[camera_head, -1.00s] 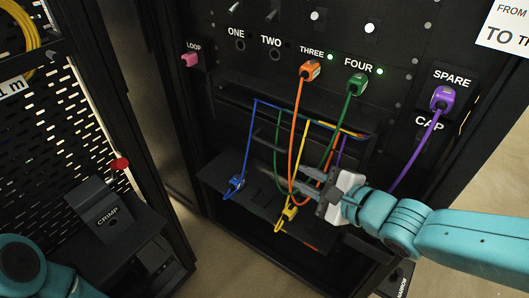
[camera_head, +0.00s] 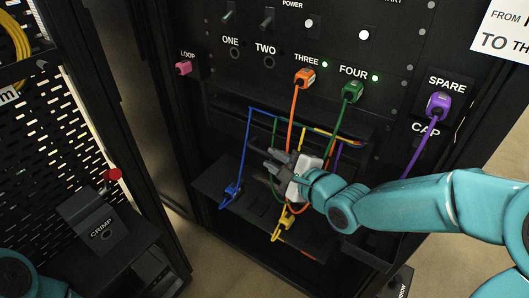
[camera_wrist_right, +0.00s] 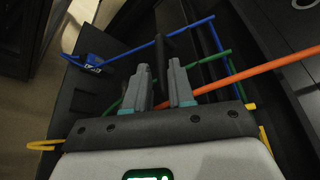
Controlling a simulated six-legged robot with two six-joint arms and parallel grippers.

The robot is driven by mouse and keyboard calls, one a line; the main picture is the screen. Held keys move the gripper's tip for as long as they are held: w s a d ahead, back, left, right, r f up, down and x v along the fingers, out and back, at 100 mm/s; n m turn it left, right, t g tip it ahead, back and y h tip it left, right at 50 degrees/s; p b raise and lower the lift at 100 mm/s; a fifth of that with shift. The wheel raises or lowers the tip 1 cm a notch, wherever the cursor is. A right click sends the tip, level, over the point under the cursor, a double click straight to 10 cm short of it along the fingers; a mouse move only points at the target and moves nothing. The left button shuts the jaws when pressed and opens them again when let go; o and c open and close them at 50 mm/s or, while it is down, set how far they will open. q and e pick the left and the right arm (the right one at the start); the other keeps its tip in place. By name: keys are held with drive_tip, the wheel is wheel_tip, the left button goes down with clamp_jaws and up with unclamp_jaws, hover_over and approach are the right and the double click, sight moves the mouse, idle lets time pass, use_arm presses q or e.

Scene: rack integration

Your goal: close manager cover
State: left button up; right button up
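The manager cover (camera_head: 262,204) is a black panel that lies lowered below the cable manager (camera_head: 345,131), sticking out from the rack front. In the right wrist view the cover (camera_wrist_right: 92,103) is the dark slotted panel at left. My right gripper (camera_head: 268,160) is over the cover, in front of the manager, among the hanging cables. In the right wrist view its fingers (camera_wrist_right: 161,84) stand apart, and a black bar (camera_wrist_right: 161,45) shows between or beyond them; I cannot tell whether they touch it. My left gripper is out of view.
A blue cable (camera_head: 245,150), an orange cable (camera_head: 293,115), a green cable (camera_head: 335,132) and a yellow cable (camera_head: 284,222) hang around the gripper. The blue and yellow plugs rest by the cover. A purple cable (camera_head: 420,150) hangs right. A crimp station (camera_head: 95,228) stands left.

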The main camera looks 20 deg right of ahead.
sight(269, 155)
drive_tip(key=x, duration=0.4)
drive_tip(key=shift+w, duration=0.25)
clamp_jaws()
wheel_tip(269, 155, up, 8)
drive_tip(key=p, duration=0.5)
drive_tip(key=shift+f, duration=0.1)
drive_tip(key=shift+f+b, duration=0.3)
drive_tip(key=shift+f, duration=0.15)
unclamp_jaws()
drive_tip(key=shift+s, duration=0.1)
